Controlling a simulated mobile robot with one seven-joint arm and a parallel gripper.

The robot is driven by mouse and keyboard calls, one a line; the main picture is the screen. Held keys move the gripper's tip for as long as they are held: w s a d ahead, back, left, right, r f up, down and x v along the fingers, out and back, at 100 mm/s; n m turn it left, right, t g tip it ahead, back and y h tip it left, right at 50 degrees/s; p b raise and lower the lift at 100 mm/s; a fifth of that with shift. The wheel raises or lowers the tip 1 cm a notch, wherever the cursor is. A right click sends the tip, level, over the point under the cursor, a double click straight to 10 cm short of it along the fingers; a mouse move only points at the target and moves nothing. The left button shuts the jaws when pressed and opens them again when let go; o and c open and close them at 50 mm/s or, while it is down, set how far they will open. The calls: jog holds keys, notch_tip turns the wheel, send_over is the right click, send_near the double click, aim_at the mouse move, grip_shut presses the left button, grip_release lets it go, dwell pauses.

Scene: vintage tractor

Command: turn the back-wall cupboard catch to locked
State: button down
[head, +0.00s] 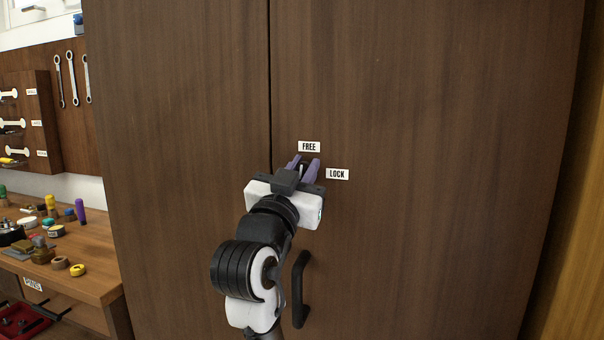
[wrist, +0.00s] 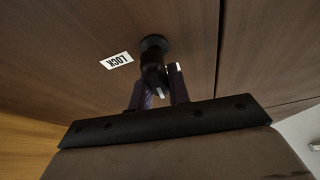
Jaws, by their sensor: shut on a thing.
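The cupboard catch (wrist: 154,48) is a small dark round knob with a lever on the brown cupboard door. In the wrist view its lever stretches between my purple fingers, with a white mark at its tip. In the head view the catch is mostly hidden by my gripper (head: 304,166), with a pale line showing between the fingers, pointing about upward toward the FREE label (head: 309,146). The LOCK label (head: 337,174) is to the right of the catch; it also shows upside down in the wrist view (wrist: 116,60). My gripper is shut on the catch's lever.
A black door handle (head: 300,290) is below the catch, close to my arm. The seam between the doors runs to the left of the catch. A workbench (head: 100,265) with small parts and a tool board with spanners (head: 72,80) stand at the left.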

jog(key=m+h, duration=0.1)
jog(key=m, duration=0.1)
jog(key=m+g+h+b, duration=0.1)
jog(key=m, duration=0.1)
jog(key=m+g+b, duration=0.1)
jog(key=m, duration=0.1)
jog(key=shift+d+f+h, duration=0.2)
jog(key=shift+f+h, duration=0.05)
jog(key=shift+h, duration=0.15)
jog(key=m+g+b, duration=0.1)
jog(key=m, duration=0.2)
jog(key=m+g+h+b, duration=0.1)
jog(key=m, duration=0.2)
jog(key=shift+s+d+f, duration=0.1)
jog(key=shift+d, duration=0.1)
jog(key=shift+d+f+m+g+b, duration=0.15)
jog(key=shift+m+g, duration=0.65)
jog(key=shift+m, duration=1.2)
jog(key=shift+f+m+g+b, duration=0.2)
jog(key=shift+m+g, duration=0.6)
jog(key=shift+m, duration=1.2)
jog(key=c, duration=1.3)
grip_release()
